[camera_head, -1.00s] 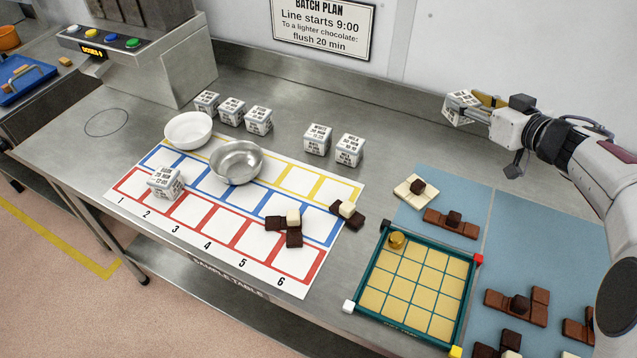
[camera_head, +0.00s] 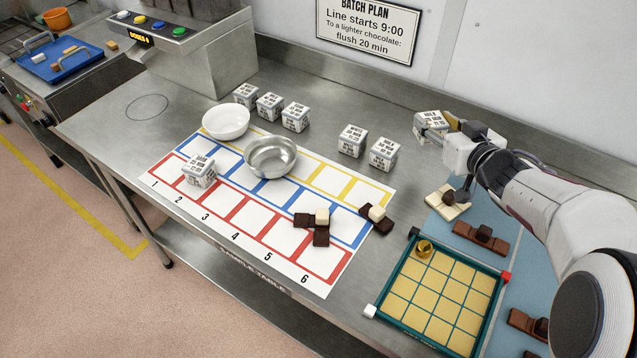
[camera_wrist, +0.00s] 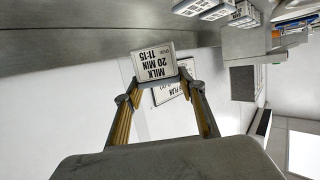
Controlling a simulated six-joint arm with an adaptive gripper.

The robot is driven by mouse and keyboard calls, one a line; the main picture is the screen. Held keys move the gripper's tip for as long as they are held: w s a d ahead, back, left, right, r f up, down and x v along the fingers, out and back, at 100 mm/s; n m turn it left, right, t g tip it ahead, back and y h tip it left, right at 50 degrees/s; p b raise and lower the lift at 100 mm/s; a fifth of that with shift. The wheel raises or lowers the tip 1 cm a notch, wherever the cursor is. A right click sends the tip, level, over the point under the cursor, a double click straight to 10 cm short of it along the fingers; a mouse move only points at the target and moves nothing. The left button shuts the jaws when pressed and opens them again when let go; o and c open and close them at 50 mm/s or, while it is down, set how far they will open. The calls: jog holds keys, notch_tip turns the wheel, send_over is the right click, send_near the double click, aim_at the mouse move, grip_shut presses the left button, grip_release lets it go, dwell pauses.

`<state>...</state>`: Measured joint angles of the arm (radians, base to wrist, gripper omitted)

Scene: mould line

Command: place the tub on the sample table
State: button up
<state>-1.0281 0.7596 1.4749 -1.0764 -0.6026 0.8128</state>
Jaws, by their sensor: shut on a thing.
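My gripper (camera_head: 447,127) is at the right, above the back of the table, shut on a white tub (camera_head: 428,123) with dark printed text. In the wrist view the tub (camera_wrist: 153,64) sits between the two fingertips, its label reading MILK 20 MIN 11:15 upside down. The tub is held in the air, apart from the table. The sample table (camera_head: 107,133) is steel and carries a white sheet (camera_head: 331,284) with red, blue and yellow squares, numbered 1 to 6 along the front. One similar tub (camera_head: 199,171) stands on the sheet near number 2.
Several more tubs stand along the back, two of them (camera_head: 352,140) nearest my gripper. A white bowl (camera_head: 226,121) and a metal bowl (camera_head: 271,157) stand on or by the sheet. Dark pieces (camera_head: 314,222) lie at its right. A green-framed grid tray (camera_head: 384,313) is further right.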

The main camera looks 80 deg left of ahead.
aim_at(431, 145)
jog(key=shift+w, duration=0.2)
jog(key=shift+f, duration=0.1)
jog(key=shift+f, duration=3.1)
jog(key=shift+f, duration=1.85)
jog(key=shift+f, duration=0.15)
jog(key=o, duration=1.2)
jog(key=shift+c, duration=0.2)
